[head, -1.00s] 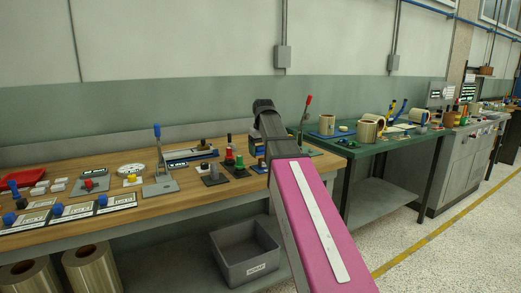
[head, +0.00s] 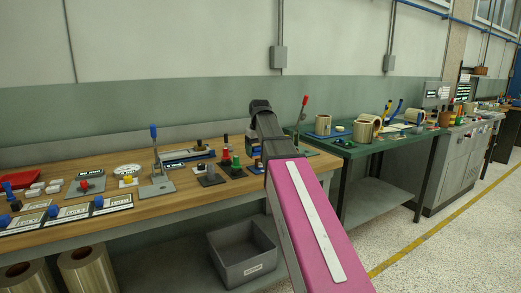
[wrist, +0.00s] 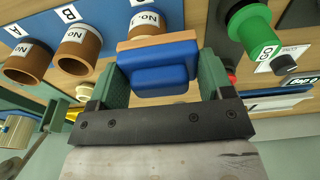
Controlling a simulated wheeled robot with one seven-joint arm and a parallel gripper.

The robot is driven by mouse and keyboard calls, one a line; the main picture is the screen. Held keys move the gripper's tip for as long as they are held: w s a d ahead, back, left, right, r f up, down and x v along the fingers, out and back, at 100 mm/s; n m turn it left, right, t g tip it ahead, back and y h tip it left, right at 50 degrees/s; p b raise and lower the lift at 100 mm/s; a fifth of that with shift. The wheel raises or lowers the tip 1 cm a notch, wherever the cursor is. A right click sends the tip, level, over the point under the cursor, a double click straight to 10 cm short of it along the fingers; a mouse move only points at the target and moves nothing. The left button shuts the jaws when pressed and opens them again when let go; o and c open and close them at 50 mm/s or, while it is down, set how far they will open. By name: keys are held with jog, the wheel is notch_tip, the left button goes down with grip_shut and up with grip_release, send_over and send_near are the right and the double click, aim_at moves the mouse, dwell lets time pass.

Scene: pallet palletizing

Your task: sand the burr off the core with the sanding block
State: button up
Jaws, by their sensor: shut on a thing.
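In the wrist view my gripper (wrist: 160,75) has its green fingers shut on the sides of a blue block with a tan layer along one face, which looks like the sanding block (wrist: 152,82). Several brown, tube-shaped cores stand in a row past it: one by letter A (wrist: 27,64), one by letter B (wrist: 78,50), and a third (wrist: 145,22) close beyond the block. Whether the block touches the third core I cannot tell. No burr can be made out. In the head view my arm hides the gripper and block.
A green GO gauge (wrist: 250,32) stands right of the block in the wrist view. In the head view the wooden bench (head: 130,190) holds a lever press (head: 156,165) and several small fixtures. A grey scrap bin (head: 243,255) sits below. The green table (head: 350,150) is at right.

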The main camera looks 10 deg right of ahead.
jog(key=shift+w+d, duration=0.25)
jog(key=shift+d, duration=0.4)
jog(key=shift+w+d, duration=0.2)
jog(key=shift+d, duration=0.45)
jog(key=shift+s+a, duration=0.25)
jog(key=shift+a, duration=0.45)
jog(key=shift+s+a, duration=0.25)
jog(key=shift+a, duration=0.4)
dwell(0.8)
jog(key=shift+r, duration=0.15)
jog(key=shift+r, duration=3.4)
jog(key=o, duration=0.3)
jog(key=c, duration=0.3)
